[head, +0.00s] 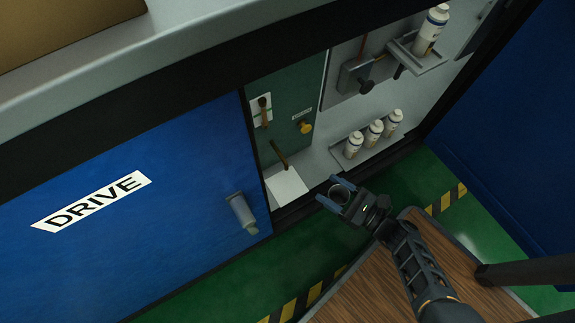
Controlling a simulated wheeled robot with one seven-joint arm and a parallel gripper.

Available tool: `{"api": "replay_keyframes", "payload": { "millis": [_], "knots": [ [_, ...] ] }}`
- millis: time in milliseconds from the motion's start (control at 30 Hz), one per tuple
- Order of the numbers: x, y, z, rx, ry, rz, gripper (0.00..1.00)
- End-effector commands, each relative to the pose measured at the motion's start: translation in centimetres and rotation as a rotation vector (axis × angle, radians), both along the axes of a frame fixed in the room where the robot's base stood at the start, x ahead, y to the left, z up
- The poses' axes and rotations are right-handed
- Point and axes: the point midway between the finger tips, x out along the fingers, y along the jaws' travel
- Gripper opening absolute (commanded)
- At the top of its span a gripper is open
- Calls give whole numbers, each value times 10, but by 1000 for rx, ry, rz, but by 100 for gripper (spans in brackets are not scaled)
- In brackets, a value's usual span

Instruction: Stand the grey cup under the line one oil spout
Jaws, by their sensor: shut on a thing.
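My gripper (333,193), with blue fingertips, is in front of the open bay's lower edge. It is shut on a small dark round-rimmed thing, which looks like the grey cup (344,191); the fingers and hand hide part of it. A slim brown pipe (279,153) slants over a white pad (287,186) in the bay, left of my gripper. Another brown piece (263,112) is higher on the green panel (290,90). Which one is the line one oil spout I cannot tell, as the labels are too small to read.
Several white bottles are in the bay, some on a low shelf (336,155) and one on an upper bracket (405,60). A brass knob (306,127) sticks out of the green panel. A blue DRIVE door (130,235) with a grey handle (242,213) is at left.

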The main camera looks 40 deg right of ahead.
Motion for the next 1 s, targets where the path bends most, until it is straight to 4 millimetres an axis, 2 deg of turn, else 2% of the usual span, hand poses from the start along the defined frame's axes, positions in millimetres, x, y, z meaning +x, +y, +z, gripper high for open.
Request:
{"api": "replay_keyframes", "payload": {
  "millis": [33,133,267,367,800,1000],
  "knots": [
    [-10,6,-12,3,1,-3,30],
    [-23,13,-20,1,-4,-6,30],
    [-23,18,-23,-1,-8,-8,30],
    [-5,22,-23,-3,-10,-7,30],
    [100,42,-24,-3,-10,-6,30],
    [131,48,-24,-2,-7,-8,30]
  ]
}}
